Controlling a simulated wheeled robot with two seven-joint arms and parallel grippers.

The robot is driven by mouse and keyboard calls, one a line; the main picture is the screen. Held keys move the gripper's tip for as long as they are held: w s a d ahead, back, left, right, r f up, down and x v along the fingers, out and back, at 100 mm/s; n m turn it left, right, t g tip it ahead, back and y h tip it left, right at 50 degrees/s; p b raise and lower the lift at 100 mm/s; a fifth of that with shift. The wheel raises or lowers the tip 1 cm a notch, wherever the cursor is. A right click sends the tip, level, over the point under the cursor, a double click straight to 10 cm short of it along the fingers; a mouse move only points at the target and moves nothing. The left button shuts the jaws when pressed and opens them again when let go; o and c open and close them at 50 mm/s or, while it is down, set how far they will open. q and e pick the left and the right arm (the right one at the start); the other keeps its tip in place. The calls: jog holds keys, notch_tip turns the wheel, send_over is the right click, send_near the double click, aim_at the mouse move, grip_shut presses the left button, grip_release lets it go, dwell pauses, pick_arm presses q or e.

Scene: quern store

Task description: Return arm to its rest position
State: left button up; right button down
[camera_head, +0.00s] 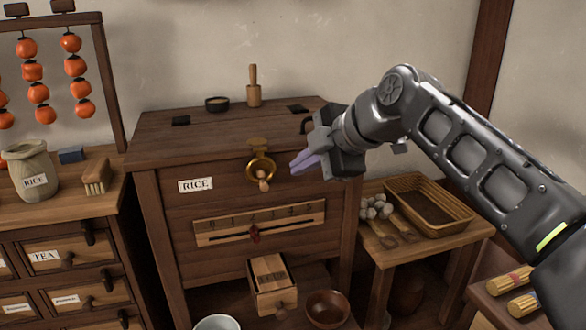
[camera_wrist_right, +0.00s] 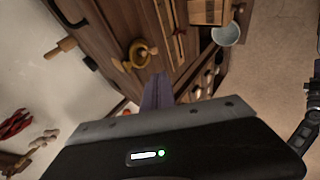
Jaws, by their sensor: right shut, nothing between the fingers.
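My right gripper (camera_head: 301,163) is shut and empty, its purple fingers together. It is in the air in front of the wooden rice chest, just right of a brass ring fitting (camera_head: 261,170) with a wooden knob, and looks apart from it. In the right wrist view the shut fingers (camera_wrist_right: 157,90) show below the brass fitting (camera_wrist_right: 137,54). The right arm reaches in from the right side of the head view. My left gripper is not in view.
The rice chest (camera_head: 180,230) has a slider scale (camera_head: 260,222) and an open small drawer (camera_head: 272,285). A bowl (camera_head: 327,308) stands beside the drawer. A side table with a woven basket (camera_head: 430,203) stands under my right arm.

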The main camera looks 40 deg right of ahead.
dwell(0.6)
jog(key=w+a+f+m+g+y, duration=0.1)
jog(key=w+a+f+m+g, duration=0.25)
jog(key=f, duration=0.95)
jog(key=w+a+f+m+t, duration=0.15)
jog(key=w+a+f, duration=0.45)
jog(key=f, duration=0.6)
jog(key=s+a+f+m+g, duration=0.1)
jog(key=a+f, duration=0.2)
jog(key=f, duration=0.3)
jog(key=a+f+m+g+y, duration=0.1)
jog(key=a+f+m, duration=0.1)
jog(key=f, duration=0.4)
jog(key=s+a+f+m+g, duration=0.1)
jog(key=a+f, duration=0.2)
jog(key=f, duration=0.4)
jog(key=s+a+f+m+g, duration=0.1)
jog(key=s+a+f+m, duration=0.25)
jog(key=s+f, duration=0.4)
jog(key=s+a+f+m+g+y, duration=0.1)
jog(key=s+a+f+m+g, duration=0.1)
jog(key=s+a+f, duration=0.55)
jog(key=s+a+f+m+g, duration=0.15)
jog(key=s+f, duration=0.35)
jog(key=s, duration=0.5)
notch_tip(320, 180, up, 19)
jog(key=p, duration=1.9)
jog(key=shift+w+a+r+m, duration=0.2)
jog(key=shift+w+m, duration=0.2)
